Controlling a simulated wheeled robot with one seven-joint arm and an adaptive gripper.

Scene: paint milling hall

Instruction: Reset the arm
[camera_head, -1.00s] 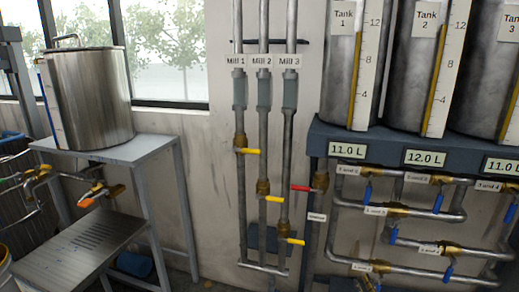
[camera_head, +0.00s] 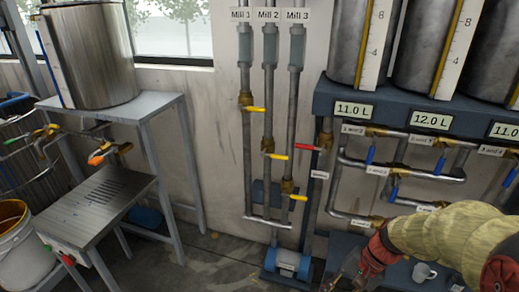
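My arm shows at the bottom right of the head view, with a tan sleeve and red joint parts. It reaches leftward in front of the lower pipes. My gripper (camera_head: 344,279) is at its left end, low in the picture near the bottom edge. It is small, dark and partly cut off, so I cannot tell whether its fingers are open or shut. I see nothing clearly held in it.
A blue pump (camera_head: 287,263) stands on the floor left of my gripper. A white mug (camera_head: 424,272) sits close below my arm. Pipes with blue-handled valves (camera_head: 394,190) run behind. A steel stand (camera_head: 95,218) and paint bucket (camera_head: 22,250) are at left.

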